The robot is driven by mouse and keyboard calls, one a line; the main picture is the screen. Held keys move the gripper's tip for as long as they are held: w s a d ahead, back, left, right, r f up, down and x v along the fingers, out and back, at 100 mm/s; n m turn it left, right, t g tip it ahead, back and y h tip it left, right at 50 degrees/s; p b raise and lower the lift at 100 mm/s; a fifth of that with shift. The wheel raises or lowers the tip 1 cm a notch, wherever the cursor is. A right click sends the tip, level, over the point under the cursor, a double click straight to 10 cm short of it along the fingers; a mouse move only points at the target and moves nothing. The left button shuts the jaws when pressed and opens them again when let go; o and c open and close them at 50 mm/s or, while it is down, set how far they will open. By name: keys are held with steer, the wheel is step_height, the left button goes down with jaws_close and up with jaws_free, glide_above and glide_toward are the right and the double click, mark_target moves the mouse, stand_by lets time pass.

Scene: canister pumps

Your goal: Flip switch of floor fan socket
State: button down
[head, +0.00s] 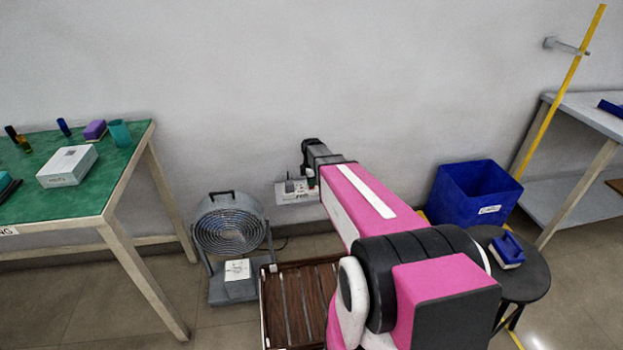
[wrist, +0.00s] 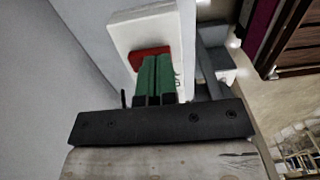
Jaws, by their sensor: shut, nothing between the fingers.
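A white socket panel (head: 297,190) is on the wall, right of the grey floor fan (head: 231,231). In the wrist view the socket (wrist: 130,30) fills the upper middle, tilted, with a red switch (wrist: 150,53) on its face. My gripper (wrist: 157,60) is shut and empty, its green fingers together. The fingertips overlap the lower edge of the red switch in the wrist view; I cannot tell whether they touch it. In the head view my arm reaches the panel and hides part of it, and the fingers are hard to make out.
A slatted brown wooden crate (head: 268,312) sits on the floor beside the fan, under my arm. A green-topped table (head: 110,190) stands at left. A blue bin (head: 462,205) and a dark round stool (head: 536,274) are at right. Some floor is clear between table and fan.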

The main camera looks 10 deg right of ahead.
stand_by(0.3)
steer(key=shift+s+f, duration=0.1)
steer(key=shift+f, duration=0.2)
steer(key=shift+w+r, duration=0.1)
steer(key=shift+w, duration=0.8)
steer(key=shift+r, duration=0.15)
step_height(320, 180, up, 11)
stand_by(0.4)
